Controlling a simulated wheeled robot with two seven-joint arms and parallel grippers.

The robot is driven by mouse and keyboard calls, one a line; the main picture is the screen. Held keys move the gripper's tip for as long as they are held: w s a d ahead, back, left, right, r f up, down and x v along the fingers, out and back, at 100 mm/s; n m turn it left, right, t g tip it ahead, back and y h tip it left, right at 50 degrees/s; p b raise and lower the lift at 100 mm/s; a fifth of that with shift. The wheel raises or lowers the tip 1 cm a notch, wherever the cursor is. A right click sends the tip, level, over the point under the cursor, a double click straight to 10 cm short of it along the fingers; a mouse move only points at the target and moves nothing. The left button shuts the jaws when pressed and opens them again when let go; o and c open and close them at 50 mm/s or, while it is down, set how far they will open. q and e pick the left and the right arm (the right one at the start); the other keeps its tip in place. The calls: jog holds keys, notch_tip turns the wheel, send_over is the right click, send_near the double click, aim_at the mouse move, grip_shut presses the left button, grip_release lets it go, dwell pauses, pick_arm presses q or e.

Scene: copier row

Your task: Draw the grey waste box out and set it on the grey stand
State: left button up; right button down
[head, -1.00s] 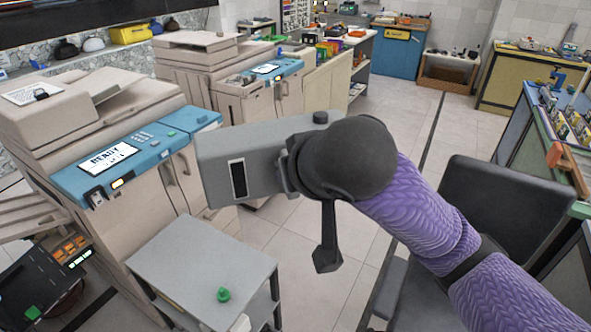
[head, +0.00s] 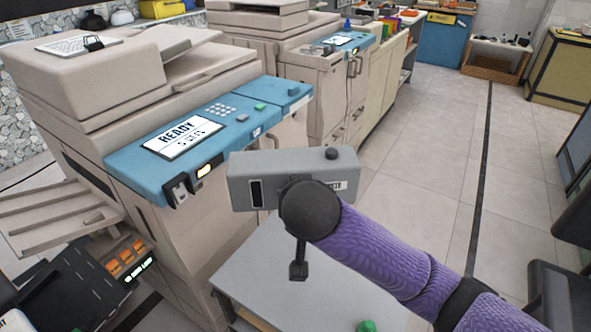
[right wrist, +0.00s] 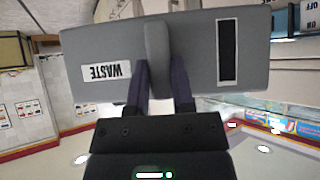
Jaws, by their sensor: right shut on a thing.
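The grey waste box (head: 246,170) is clear of the copier, in the air in front of it. It has a dark window strip and a dark cap on top. My right gripper (right wrist: 165,85) is shut on the box's handle; in the right wrist view the box (right wrist: 100,50) shows its WASTE label upside down. In the head view my right wrist covers the handle. The grey stand (head: 290,265) is below the box, at the front of the copier, and the box is apart from its top. My left gripper is not in view.
A small green object (head: 366,326) sits on the stand's near edge. The copier (head: 130,90) with its blue panel (head: 215,130) reading READY stands left of the box. A dark chair (head: 570,250) is at the right. The floor between is clear.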

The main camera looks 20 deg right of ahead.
jog(key=b, duration=0.2)
send_over(302, 288)
notch_tip(302, 288, down, 16)
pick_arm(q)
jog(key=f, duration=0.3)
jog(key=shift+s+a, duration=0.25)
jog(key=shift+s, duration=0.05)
pick_arm(e)
jog(key=shift+f+m+h, duration=0.3)
jog(key=shift+m, duration=0.1)
notch_tip(302, 288, down, 6)
jog(key=b, duration=0.3)
jog(key=shift+r, duration=0.15)
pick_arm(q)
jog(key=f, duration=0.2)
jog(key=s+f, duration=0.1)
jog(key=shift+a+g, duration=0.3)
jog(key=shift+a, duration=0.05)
